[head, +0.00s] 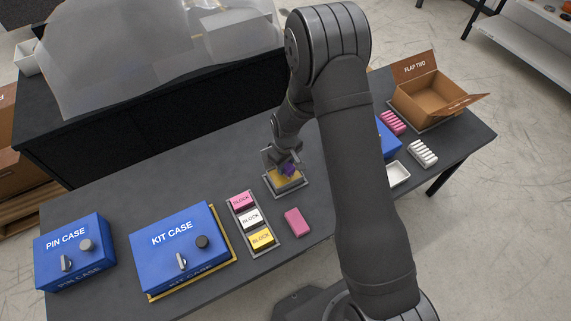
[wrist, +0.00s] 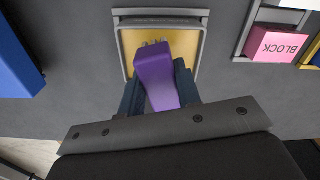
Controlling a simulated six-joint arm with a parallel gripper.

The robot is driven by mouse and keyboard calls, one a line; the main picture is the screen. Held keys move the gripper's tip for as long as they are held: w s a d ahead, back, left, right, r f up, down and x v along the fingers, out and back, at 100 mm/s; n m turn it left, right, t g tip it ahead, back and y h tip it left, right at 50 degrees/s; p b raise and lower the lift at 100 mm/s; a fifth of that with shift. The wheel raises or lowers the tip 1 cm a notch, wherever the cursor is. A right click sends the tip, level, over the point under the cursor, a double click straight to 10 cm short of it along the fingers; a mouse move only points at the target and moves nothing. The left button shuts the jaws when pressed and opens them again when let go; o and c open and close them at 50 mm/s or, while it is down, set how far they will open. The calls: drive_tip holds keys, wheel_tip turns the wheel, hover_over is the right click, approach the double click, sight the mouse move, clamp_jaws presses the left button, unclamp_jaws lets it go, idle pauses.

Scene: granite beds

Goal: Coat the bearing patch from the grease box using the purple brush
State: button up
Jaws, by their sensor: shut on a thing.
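My gripper (head: 285,166) is shut on the purple brush (head: 289,171), which also shows between the two fingers in the wrist view (wrist: 157,78). The brush's pale bristle end points at the yellow inside of a grey-rimmed box (head: 303,183), which looks like the grease box; its rim also shows in the wrist view (wrist: 124,52). The brush is over the yellow surface; I cannot tell whether the bristles touch it. My gripper hides part of this box in the head view. I cannot make out a bearing patch for sure in either view.
A tray with pink, white and yellow blocks (head: 240,203) stands left of the box, a loose pink block (head: 297,222) in front. The blue kit case (head: 172,240) and pin case (head: 70,252) are further left. A cardboard box (head: 425,100) stands far right.

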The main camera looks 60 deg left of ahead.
drive_tip(key=shift+f, duration=0.9)
idle(0.7)
drive_tip(key=shift+r, duration=3.5)
drive_tip(key=w+d+r+m, duration=0.1)
drive_tip(key=w+d+m, duration=0.2)
drive_tip(key=w+d, duration=0.45)
drive_tip(key=w+d+m, duration=0.4)
drive_tip(key=w+d, duration=0.1)
drive_tip(key=w, duration=0.6)
drive_tip(key=w+d+r+m, duration=0.1)
drive_tip(key=w+d+m, duration=0.2)
drive_tip(key=w+d, duration=0.5)
drive_tip(key=w+d+m, duration=0.3)
drive_tip(key=w+d, duration=0.1)
drive_tip(key=d, duration=0.6)
drive_tip(key=w+d+r+m, duration=0.1)
drive_tip(key=w+d+m, duration=0.3)
drive_tip(key=d, duration=0.6)
drive_tip(key=w+d+r+m, duration=0.1)
drive_tip(key=w+d+m, duration=0.3)
drive_tip(key=d, duration=0.7)
drive_tip(key=shift+r, duration=0.25)
